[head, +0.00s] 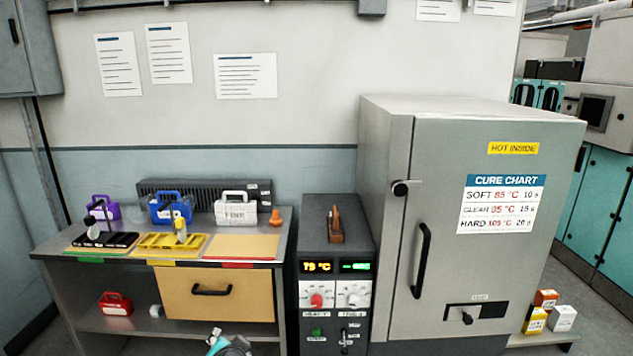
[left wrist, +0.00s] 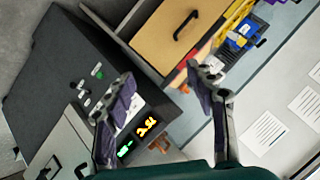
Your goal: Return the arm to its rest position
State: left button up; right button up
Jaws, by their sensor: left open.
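My left gripper (head: 228,344) shows at the bottom edge of the head view, low in front of the bench, only partly in frame. In the left wrist view my left gripper (left wrist: 160,76) has its two fingers spread wide apart with nothing between them. Behind the fingers lie the dark control unit (left wrist: 62,62) and the tan drawer front (left wrist: 160,40), both apart from the fingers as far as I can tell. My right gripper is in neither view.
The bench (head: 60,247) holds trays and baskets, with a shut drawer (head: 218,305) below. The control unit (head: 319,245) stands between it and the grey oven (head: 440,170), whose door is shut. Small boxes (head: 546,298) sit at the oven's right.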

pick_arm(q)
jog(key=s+d+f+n+g+h, duration=0.1)
jog(key=s+f+n, duration=0.1)
jog(key=s, duration=0.8)
jog(key=s+d+f+n+g+h, duration=0.1)
jog(key=s+f+n+g+h, duration=0.1)
jog(key=s, duration=0.7)
jog(key=shift+s+n+h, duration=0.3)
jog(key=shift+s+n, duration=0.1)
jog(key=shift+n, duration=0.3)
